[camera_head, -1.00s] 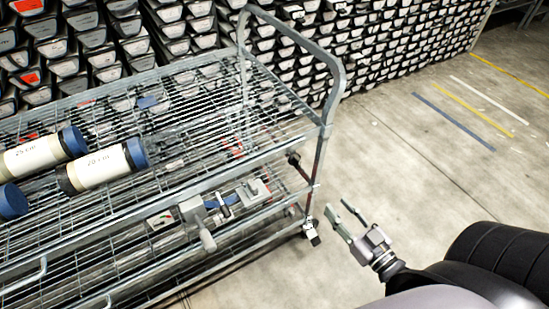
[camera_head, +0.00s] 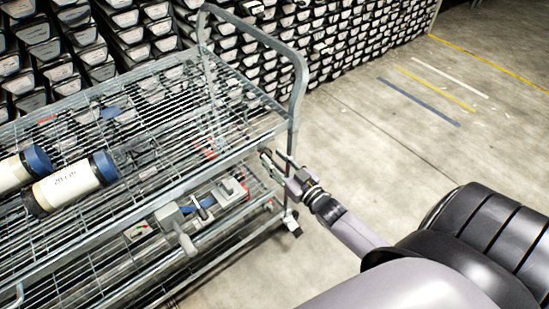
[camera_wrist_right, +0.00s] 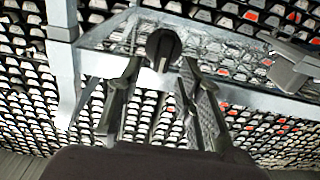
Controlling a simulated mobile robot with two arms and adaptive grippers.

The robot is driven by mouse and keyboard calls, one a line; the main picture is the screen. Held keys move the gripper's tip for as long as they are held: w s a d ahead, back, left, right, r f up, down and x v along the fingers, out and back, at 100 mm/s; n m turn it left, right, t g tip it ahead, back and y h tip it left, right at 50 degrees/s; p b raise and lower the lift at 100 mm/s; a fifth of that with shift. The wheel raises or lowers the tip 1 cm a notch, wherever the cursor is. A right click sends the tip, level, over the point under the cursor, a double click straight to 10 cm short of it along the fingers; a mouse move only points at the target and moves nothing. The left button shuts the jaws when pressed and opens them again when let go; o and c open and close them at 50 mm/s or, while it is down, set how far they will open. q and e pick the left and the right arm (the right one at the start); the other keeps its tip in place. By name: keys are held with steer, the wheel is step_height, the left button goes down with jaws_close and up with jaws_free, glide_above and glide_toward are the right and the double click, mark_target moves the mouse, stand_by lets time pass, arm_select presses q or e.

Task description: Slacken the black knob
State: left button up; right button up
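The black knob (camera_wrist_right: 163,47) shows in the right wrist view as a round dark head with a pale mark, in front of a grey cart bar. My right gripper (camera_wrist_right: 160,70) is open, with one finger on each side below the knob. The knob appears at or just beyond the fingertips; I cannot tell if they touch it. In the head view my right gripper (camera_head: 275,160) is at the cart's right end post, between the shelves, and the knob is hidden or too small to make out. My left gripper is not in view.
The wire-shelf cart (camera_head: 150,212) has a tall end handle (camera_head: 298,92). Labelled core tubes (camera_head: 72,184) lie on its upper shelf, and a grey clamp-like tool (camera_head: 178,228) is on the lower one. Racks of trays (camera_head: 300,40) stand behind.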

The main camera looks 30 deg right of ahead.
steer(key=shift+w, duration=0.35)
steer(key=shift+c, duration=0.3)
jaws_close()
